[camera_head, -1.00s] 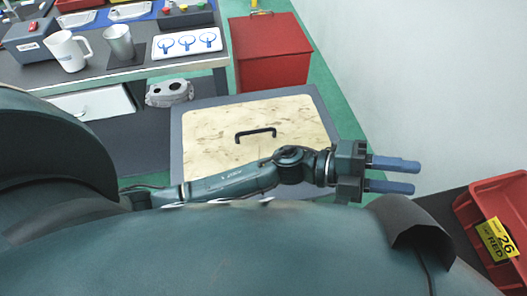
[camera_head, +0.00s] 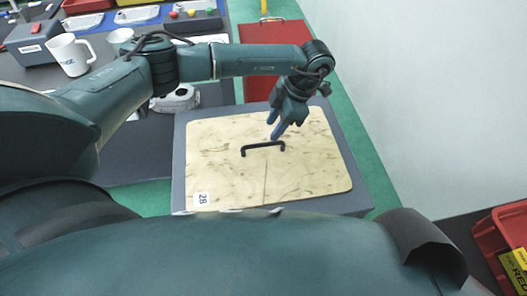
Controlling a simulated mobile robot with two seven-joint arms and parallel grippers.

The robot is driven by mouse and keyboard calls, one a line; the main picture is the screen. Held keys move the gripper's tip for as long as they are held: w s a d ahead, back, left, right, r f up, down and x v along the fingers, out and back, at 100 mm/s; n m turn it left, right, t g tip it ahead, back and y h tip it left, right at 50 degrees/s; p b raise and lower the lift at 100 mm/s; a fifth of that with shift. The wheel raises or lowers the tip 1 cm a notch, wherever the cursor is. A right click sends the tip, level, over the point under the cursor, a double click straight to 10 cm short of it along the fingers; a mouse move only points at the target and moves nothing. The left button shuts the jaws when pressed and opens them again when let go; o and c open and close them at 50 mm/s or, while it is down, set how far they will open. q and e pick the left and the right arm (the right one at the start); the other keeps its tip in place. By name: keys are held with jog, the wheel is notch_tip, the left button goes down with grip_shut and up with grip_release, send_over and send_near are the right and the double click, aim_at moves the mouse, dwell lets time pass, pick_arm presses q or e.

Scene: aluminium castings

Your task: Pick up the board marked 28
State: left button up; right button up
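The board marked 28 (camera_head: 230,170) is a pale, stained wooden panel with rounded corners. It lies flat on a grey block (camera_head: 345,201). A white label reading 28 (camera_head: 202,198) is at its near left corner. A black bar handle (camera_head: 263,147) stands across the middle of the board. My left gripper (camera_head: 274,129) points down over the board, just behind the right part of the handle. Its two blue fingers look apart, with nothing between them. Whether a finger touches the handle or board cannot be told. My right gripper is not in view.
A red box (camera_head: 262,32) stands behind the block, partly hidden by my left arm. A bench at upper left holds a white mug (camera_head: 72,55) and a grey casting (camera_head: 175,99). A red bin (camera_head: 507,238) is at right. Green floor lies right of the block.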

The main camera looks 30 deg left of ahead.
pick_arm(q)
jog(key=x, duration=0.4)
jog(key=p+x, duration=0.1)
jog(key=x, duration=0.4)
jog(key=shift+w+d, duration=0.1)
jog(key=shift+w, duration=0.1)
jog(key=shift+c, duration=0.5)
grip_shut()
jog(key=shift+r, duration=0.1)
